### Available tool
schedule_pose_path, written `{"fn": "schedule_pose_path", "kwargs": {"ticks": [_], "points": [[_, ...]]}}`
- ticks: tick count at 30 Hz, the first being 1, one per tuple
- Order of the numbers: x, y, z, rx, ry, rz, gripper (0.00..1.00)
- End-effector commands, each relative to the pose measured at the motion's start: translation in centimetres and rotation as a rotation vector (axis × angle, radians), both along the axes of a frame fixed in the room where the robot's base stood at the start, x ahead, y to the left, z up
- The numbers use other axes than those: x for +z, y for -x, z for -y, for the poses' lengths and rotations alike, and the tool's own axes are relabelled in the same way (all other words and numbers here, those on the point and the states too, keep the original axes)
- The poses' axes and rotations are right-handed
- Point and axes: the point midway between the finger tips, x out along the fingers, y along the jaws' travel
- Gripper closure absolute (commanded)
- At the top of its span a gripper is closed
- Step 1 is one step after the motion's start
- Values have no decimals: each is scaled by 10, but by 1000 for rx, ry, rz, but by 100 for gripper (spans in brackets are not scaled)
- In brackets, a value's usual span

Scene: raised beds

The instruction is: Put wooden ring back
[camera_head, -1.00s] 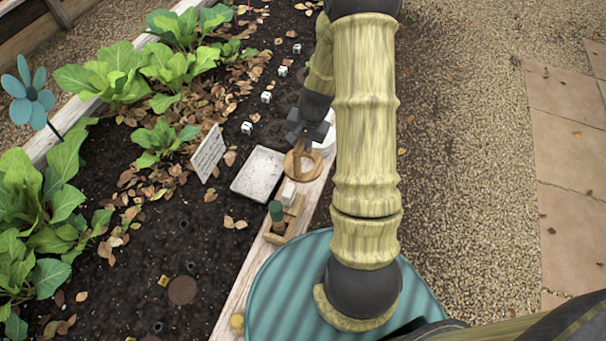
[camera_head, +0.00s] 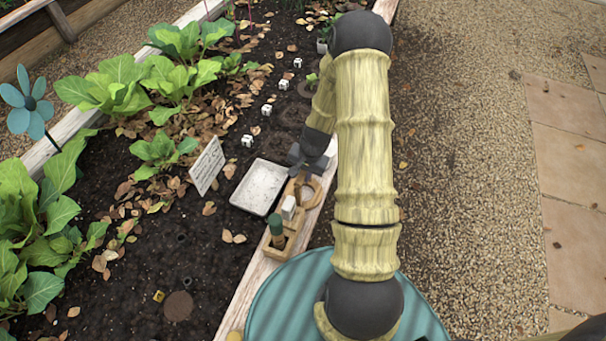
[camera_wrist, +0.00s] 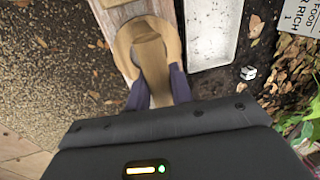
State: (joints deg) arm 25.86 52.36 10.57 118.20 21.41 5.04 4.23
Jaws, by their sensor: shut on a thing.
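The wooden ring (camera_head: 317,190) is at the far end of the small wooden holder (camera_head: 291,243) on the bed's timber edge. Its round body also shows in the wrist view (camera_wrist: 124,48), with a wooden piece in its middle that runs down between my fingers. My gripper (camera_head: 305,174) is shut on the ring, at its far side; the dark fingers also show in the wrist view (camera_wrist: 158,88). I cannot tell whether the ring rests on the holder or hangs just above it.
A pale tray (camera_head: 258,188) lies on the soil just left of the holder. A written sign (camera_head: 207,166) and several white cubes (camera_head: 267,110) stand in the soil. Leafy plants (camera_head: 118,85) fill the left. Gravel (camera_head: 470,150) is open at right.

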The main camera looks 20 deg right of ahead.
Motion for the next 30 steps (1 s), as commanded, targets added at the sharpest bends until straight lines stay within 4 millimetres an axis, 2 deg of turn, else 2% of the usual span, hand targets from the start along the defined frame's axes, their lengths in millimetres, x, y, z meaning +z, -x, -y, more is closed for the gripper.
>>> {"fn": "schedule_pose_path", "kwargs": {"ticks": [10,11,14,23,26,30], "points": [[-3,-1,0,0,1,2,100],[-3,0,0,0,1,1,76],[-2,0,0,0,1,1,56],[-1,-1,0,0,1,1,56],[4,0,1,0,1,1,56],[21,2,3,-1,2,3,56]]}}
